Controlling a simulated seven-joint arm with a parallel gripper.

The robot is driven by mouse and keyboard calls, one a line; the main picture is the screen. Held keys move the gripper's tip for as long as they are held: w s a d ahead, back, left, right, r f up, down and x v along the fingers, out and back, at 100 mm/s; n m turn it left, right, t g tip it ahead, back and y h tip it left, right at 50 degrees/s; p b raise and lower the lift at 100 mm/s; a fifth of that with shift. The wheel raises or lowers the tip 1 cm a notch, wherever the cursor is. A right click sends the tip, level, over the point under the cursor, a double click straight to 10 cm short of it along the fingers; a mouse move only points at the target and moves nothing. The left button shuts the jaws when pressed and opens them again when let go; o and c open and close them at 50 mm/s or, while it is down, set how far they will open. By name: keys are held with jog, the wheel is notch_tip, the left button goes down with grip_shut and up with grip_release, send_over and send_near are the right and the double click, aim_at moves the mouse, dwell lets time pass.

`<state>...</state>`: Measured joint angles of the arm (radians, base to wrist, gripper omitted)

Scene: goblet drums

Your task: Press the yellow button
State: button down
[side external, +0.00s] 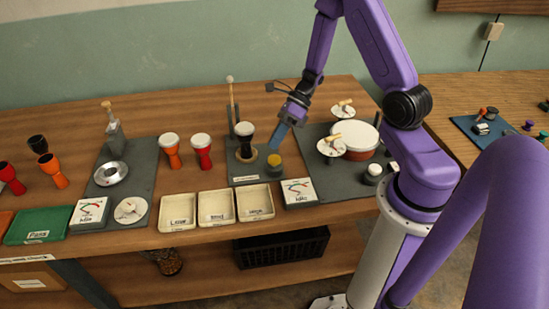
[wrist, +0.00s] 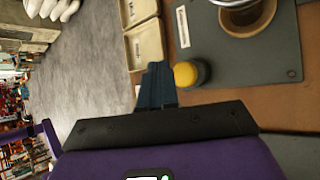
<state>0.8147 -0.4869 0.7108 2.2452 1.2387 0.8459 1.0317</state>
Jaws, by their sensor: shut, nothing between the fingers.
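The yellow button (side external: 273,160) is a short round cap on a dark base, on the grey mat at the middle of the bench. In the wrist view the yellow button (wrist: 190,74) lies just right of my fingertips. My gripper (side external: 277,142) points down and is just above the button in the side view, with blue-grey fingers. In the wrist view my gripper (wrist: 158,72) is shut with nothing between its fingers. I cannot tell whether the fingertips touch the button.
A black goblet drum (side external: 244,131) stands in a ring left of the button, with an upright stick (side external: 231,95) behind it. Cream trays (side external: 216,222) line the front edge. A dial box (side external: 299,192) stands to the right, and a large drum (side external: 356,136) behind it.

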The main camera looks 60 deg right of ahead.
aim_at(272, 159)
jog(key=shift+f, duration=1)
jog(key=shift+f, duration=0.1)
dwell(1.3)
jog(key=shift+f, duration=0.3)
jog(key=shift+f, duration=0.95)
dwell(1.3)
jog(key=shift+r, duration=1.4)
jog(key=shift+r, duration=2.5)
